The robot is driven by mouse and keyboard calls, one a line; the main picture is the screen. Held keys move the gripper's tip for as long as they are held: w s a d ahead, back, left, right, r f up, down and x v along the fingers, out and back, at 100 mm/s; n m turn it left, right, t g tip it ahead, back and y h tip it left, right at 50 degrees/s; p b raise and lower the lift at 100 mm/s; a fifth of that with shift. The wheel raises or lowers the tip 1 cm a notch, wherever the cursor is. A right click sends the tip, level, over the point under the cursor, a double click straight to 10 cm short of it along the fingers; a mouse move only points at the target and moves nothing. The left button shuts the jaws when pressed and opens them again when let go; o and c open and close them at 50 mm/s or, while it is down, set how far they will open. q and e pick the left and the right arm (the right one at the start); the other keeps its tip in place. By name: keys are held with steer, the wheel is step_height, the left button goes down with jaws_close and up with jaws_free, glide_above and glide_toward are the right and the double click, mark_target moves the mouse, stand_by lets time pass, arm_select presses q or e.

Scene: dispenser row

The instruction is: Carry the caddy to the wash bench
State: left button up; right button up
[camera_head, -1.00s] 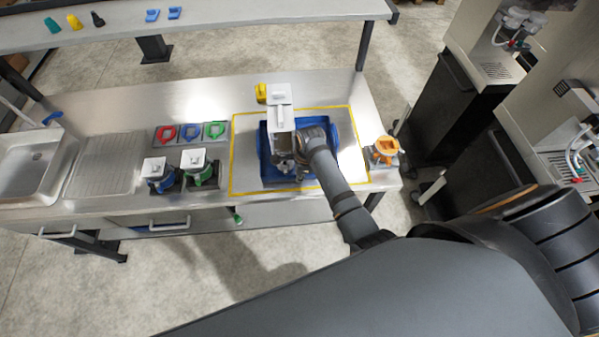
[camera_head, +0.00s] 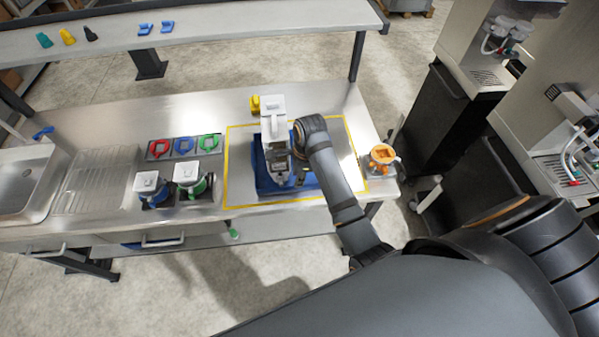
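The blue caddy (camera_head: 262,180) sits on the steel bench inside a yellow outline (camera_head: 228,165). My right arm reaches in from the lower right, and its gripper (camera_head: 282,170) is over the caddy. The wrist covers the caddy's right part. A white-lidded grey container (camera_head: 273,108) stands out above the caddy's far left side, right against the gripper. I cannot tell whether the fingers are closed on it or on the caddy. My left gripper is not in view.
Blue (camera_head: 151,188) and green (camera_head: 190,180) white-lidded jars stand left of the outline, before red, blue and green rings. A sink (camera_head: 22,180) is at far left. An orange-topped container (camera_head: 382,156) stands at the right edge. Dispensers (camera_head: 568,160) stand at right. A shelf (camera_head: 220,25) runs behind.

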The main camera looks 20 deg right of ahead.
steer(key=shift+s+d+r+b, duration=0.1)
steer(key=shift+r+b, duration=0.1)
steer(key=shift+r, duration=0.85)
steer(key=shift+s+d+r+b, duration=0.1)
steer(key=shift+r+b, duration=0.05)
steer(key=shift+r, duration=0.9)
